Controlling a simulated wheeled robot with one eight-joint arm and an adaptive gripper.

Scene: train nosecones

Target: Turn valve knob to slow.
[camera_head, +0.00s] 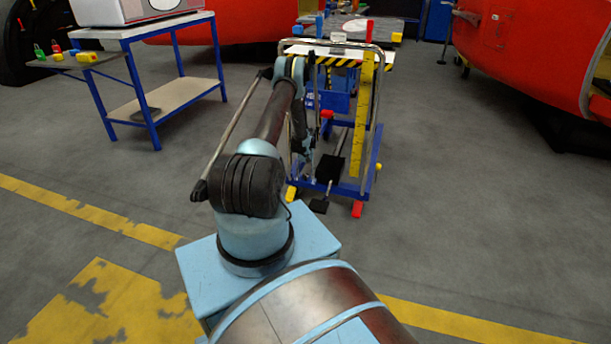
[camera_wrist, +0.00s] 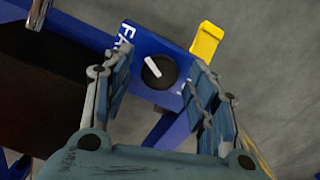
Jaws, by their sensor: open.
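The valve knob (camera_wrist: 160,72) is round and black with a white pointer, on a blue panel (camera_wrist: 150,43) in the wrist view. The pointer slants to the upper left, toward white lettering (camera_wrist: 123,34) that begins "FA"; the left finger hides the rest. My gripper (camera_wrist: 161,61) is open, with one finger on each side of the knob. I see gaps between the fingers and the knob, and cannot tell the height between them. No "slow" lettering is visible. In the head view the knob cannot be made out.
A yellow tab (camera_wrist: 206,42) stands at the panel's edge close to the right finger. A wheeled cart (camera_head: 345,188) with a blue base and a yellow ruler (camera_head: 362,125) stands ahead. A blue-legged table (camera_head: 150,97) is at left; grey floor is clear at right.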

